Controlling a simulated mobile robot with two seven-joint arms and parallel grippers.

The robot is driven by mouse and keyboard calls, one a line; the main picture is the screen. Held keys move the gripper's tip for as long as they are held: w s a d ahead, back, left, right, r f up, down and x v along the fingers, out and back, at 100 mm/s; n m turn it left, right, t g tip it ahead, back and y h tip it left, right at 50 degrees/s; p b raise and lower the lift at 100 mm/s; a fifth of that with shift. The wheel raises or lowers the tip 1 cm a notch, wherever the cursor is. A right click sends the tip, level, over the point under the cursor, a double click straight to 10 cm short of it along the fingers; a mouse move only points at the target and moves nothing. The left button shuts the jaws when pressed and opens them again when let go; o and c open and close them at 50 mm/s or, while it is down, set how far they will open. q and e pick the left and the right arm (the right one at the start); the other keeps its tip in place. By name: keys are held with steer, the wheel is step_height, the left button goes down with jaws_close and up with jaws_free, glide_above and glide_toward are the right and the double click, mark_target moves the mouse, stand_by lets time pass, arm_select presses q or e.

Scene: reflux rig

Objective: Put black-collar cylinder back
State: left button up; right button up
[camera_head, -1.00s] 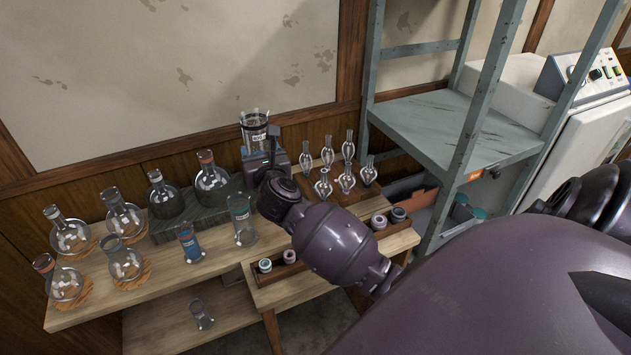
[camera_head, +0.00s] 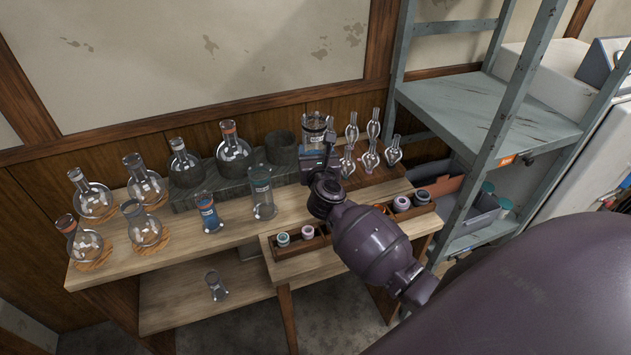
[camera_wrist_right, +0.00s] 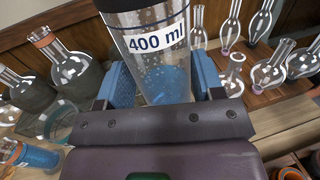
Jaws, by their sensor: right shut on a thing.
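The black-collar cylinder (camera_head: 316,132) is clear glass with a dark upper band, held up in front of the bulb rack. In the right wrist view the cylinder (camera_wrist_right: 160,65) shows a "400 ml" label, and blue shows through its lower part. My right gripper (camera_head: 318,165) is shut on it, with a blue finger pad on each side. A dark green stone block (camera_head: 190,197) stands on the bench to the left; its round holder (camera_head: 281,147) at the right end looks empty. The cylinder's base is hidden by the gripper. My left gripper is out of view.
Flasks with orange (camera_head: 233,152) and dark (camera_head: 184,163) collars stand on the block. A teal-collar cylinder (camera_head: 263,197) and a blue cylinder (camera_head: 208,215) stand in front. Several glass bulbs (camera_head: 371,150) stand close right of the gripper. A grey metal shelf (camera_head: 490,105) rises further right.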

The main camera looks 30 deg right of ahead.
step_height(320, 180, down, 4)
steer(key=shift+b, duration=0.55)
step_height(320, 180, down, 4)
steer(key=shift+r+b, duration=0.1)
steer(key=shift+b, duration=0.65)
steer(key=shift+f, duration=0.25)
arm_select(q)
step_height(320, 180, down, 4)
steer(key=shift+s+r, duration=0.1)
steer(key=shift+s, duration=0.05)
arm_select(e)
steer(key=shift+r, duration=0.1)
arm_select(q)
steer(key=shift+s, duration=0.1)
arm_select(e)
steer(key=shift+f, duration=0.2)
steer(key=o, duration=1.2)
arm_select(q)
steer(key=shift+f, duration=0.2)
